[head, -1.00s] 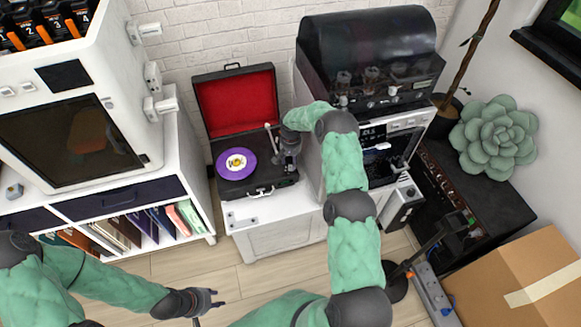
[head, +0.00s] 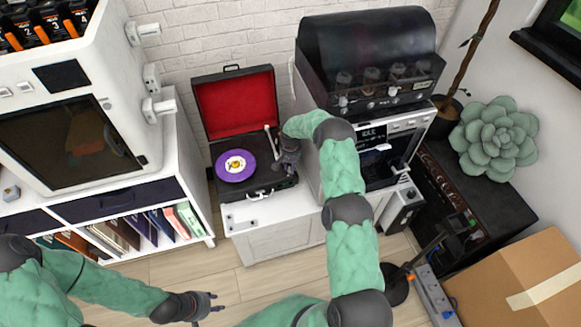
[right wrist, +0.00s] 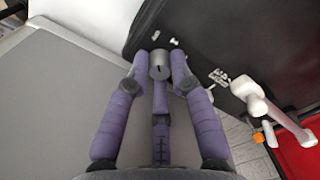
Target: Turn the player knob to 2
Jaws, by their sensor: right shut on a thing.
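The record player (head: 226,191) is an open black case with a red-lined lid and a purple record (head: 236,166) on it. Its knob (right wrist: 160,64), a small grey cylinder with a dark pointer line, shows in the right wrist view on the black deck. My right gripper (right wrist: 162,73) is shut on the knob, with its purple fingers around it. In the head view, the right gripper (head: 289,168) hides the knob at the deck's right side. White marks lie near the knob, too small to read. My left gripper (head: 214,306) is open and empty, low over the floor.
The white tonearm (right wrist: 262,100) stands close to the knob, beside the red lid. A white cabinet (head: 262,236) carries the player. The floor in front is clear.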

